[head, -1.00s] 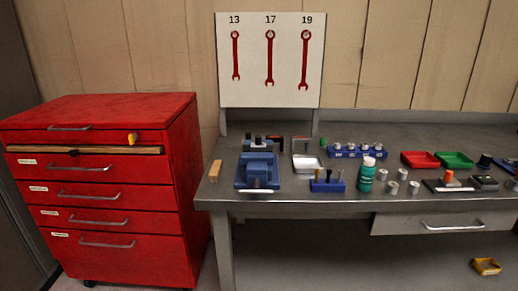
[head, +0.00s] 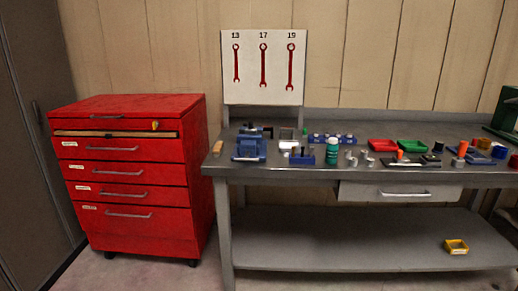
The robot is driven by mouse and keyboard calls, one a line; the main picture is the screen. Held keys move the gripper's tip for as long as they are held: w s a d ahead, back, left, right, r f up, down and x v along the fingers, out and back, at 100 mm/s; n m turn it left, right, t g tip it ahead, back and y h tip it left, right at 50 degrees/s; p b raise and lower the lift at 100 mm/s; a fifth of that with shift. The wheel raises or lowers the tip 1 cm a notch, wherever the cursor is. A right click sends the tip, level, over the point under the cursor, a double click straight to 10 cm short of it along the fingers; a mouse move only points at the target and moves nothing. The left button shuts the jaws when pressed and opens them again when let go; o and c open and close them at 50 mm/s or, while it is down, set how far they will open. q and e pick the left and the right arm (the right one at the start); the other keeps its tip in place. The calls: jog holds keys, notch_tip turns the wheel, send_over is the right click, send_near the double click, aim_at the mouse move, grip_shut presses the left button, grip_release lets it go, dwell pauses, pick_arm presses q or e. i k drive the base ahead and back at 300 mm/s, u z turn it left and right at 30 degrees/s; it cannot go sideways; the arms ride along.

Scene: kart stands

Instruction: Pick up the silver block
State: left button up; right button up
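Several small silver pieces (head: 363,156) stand on the grey workbench (head: 300,268), just right of a green bottle (head: 332,152). They look round, and at this size I cannot tell whether one of them is the silver block. A pale, shiny shallow piece (head: 288,144) lies between the blue vise (head: 250,148) and a small blue holder (head: 301,158). Neither of my grippers is in view.
A red drawer cabinet (head: 135,195) stands left of the bench. Red (head: 381,145) and green (head: 416,146) trays lie toward the back of the benchtop. A yellow bin (head: 456,246) sits on the mostly clear lower shelf.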

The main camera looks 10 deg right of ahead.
aim_at(247, 131)
jog(key=u, duration=0.9)
jog(key=i, duration=1.15)
jog(key=z, duration=0.35)
